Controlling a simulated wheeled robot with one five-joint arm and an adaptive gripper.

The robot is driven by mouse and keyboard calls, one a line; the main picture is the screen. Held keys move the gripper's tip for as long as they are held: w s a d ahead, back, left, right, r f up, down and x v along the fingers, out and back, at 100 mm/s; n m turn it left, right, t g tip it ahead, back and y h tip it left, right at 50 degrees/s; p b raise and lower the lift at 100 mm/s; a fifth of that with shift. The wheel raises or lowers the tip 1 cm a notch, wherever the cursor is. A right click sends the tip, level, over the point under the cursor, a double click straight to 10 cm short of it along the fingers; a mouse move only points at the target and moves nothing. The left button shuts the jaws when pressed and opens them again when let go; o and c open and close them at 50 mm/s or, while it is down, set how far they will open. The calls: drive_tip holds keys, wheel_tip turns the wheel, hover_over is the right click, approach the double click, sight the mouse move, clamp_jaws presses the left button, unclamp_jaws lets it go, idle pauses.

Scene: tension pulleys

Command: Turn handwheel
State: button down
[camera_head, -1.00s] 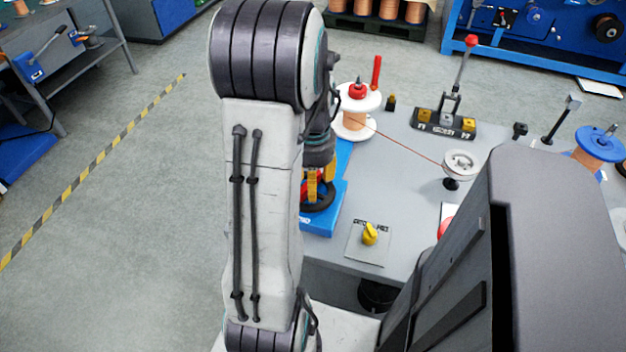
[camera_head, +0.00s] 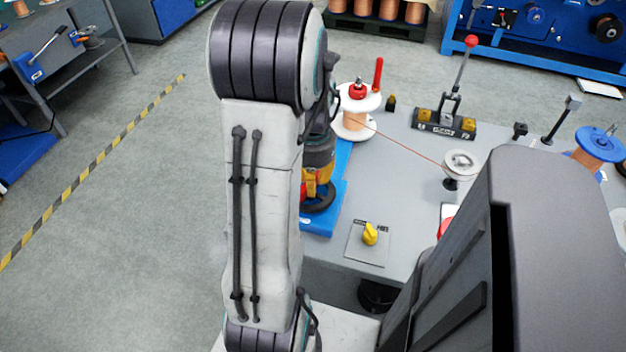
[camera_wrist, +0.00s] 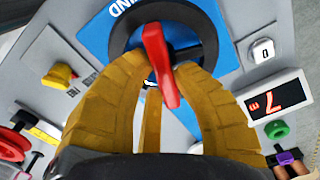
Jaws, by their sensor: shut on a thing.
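The handwheel is a black ring (camera_wrist: 208,38) with a red bar across its middle (camera_wrist: 158,55), on a blue base marked "WIND" (camera_wrist: 95,30). In the head view, the black ring (camera_head: 322,204) shows low beside my arm, on the blue base (camera_head: 325,222). My gripper (camera_wrist: 161,64) has yellow fingers, and they are shut on the red bar from both sides. In the head view, my gripper (camera_head: 318,180) is partly hidden by my own arm link, as is the left part of the handwheel.
A yellow knob (camera_head: 370,234) sits on a plate in front. A wire runs from a copper spool (camera_head: 355,122) to a white pulley (camera_head: 460,163). A red-tipped lever (camera_head: 471,42) stands behind. A display reading 7 (camera_wrist: 276,104) and a green knob (camera_wrist: 277,129) lie right.

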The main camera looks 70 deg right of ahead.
drive_tip(key=shift+m, duration=0.5)
drive_tip(key=c, duration=1)
unclamp_jaws()
wheel_tip(320, 180, up, 12)
drive_tip(key=shift+f, duration=0.1)
idle(0.4)
